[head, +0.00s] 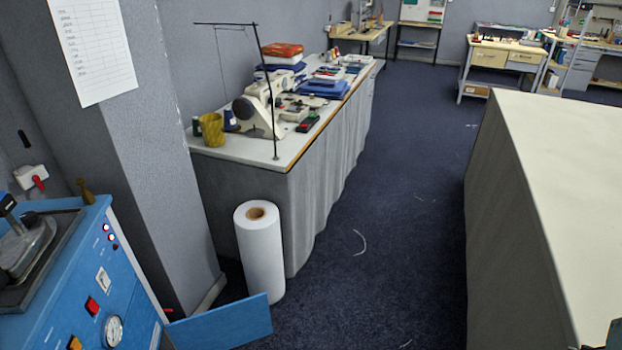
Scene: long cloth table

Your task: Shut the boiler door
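The blue boiler (95,285) stands at the lower left, with a gauge, switches and lit lamps on its sloping front. Its door (222,325) is a flat blue panel that stands open, swung out to the right over the floor. The door's lower part and most of the boiler's opening are cut off by the bottom edge. A small dark part at the lower right corner looks like my gripper (614,336). It is mostly out of frame, far to the right of the door, and its fingers cannot be made out.
A white roll (260,252) stands on the floor just behind the door. A grey pillar (160,150) rises behind the boiler. A cloth-sided sewing table (310,185) stands beyond the roll. A long cloth table (560,150) fills the right side. The blue carpet (395,230) between is clear.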

